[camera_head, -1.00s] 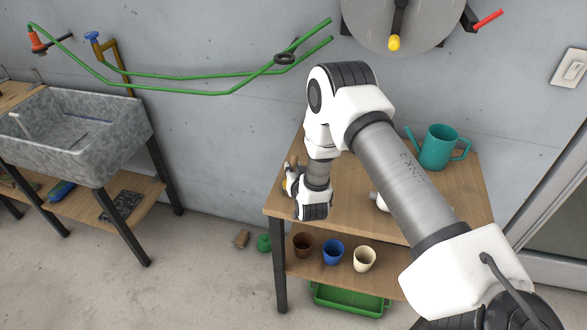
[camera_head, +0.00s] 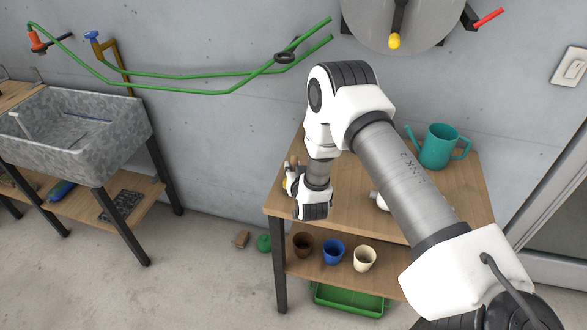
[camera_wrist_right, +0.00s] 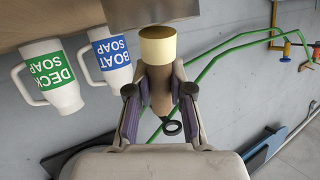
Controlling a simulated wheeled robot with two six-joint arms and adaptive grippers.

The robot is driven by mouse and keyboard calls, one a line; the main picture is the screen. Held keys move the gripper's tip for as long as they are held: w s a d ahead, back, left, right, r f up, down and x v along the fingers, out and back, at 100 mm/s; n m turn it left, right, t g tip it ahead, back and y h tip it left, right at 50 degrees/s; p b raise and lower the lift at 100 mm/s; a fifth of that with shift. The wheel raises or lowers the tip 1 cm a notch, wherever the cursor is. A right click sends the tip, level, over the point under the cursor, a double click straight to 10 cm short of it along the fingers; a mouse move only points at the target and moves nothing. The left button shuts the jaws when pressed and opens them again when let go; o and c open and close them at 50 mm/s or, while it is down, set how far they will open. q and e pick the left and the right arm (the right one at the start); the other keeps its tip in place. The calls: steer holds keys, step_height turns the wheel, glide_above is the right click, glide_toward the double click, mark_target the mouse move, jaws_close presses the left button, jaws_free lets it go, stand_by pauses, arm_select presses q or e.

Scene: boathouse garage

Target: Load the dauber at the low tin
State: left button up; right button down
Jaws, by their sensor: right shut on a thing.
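My right gripper (camera_head: 290,184) is over the left edge of the wooden table (camera_head: 365,213), its fingers mostly hidden in the head view. In the right wrist view it (camera_wrist_right: 160,92) is shut on the brown handle of the dauber (camera_wrist_right: 160,85). The dauber's cream, cylindrical head (camera_wrist_right: 158,46) sticks out past the fingertips. In the head view the brown handle (camera_head: 292,160) stands up above the gripper. A grey-brown surface (camera_wrist_right: 165,9) at the top of the wrist view lies close to the head; I cannot tell whether it is the low tin. My left gripper is out of view.
The wrist view shows white jugs labelled DECK SOAP (camera_wrist_right: 52,77) and BOAT SOAP (camera_wrist_right: 108,57), appearing upside down. A teal watering can (camera_head: 437,147) stands on the table. Brown (camera_head: 302,245), blue (camera_head: 333,251) and cream (camera_head: 364,258) pots sit on its lower shelf. A stone sink (camera_head: 75,135) stands left.

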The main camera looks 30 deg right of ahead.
mark_target(293, 161)
stand_by(0.3)
steer(key=shift+r+p, duration=0.75)
steer(key=shift+r, duration=0.1)
step_height(293, 161, up, 5)
steer(key=p, duration=0.3)
steer(key=shift+r, duration=0.15)
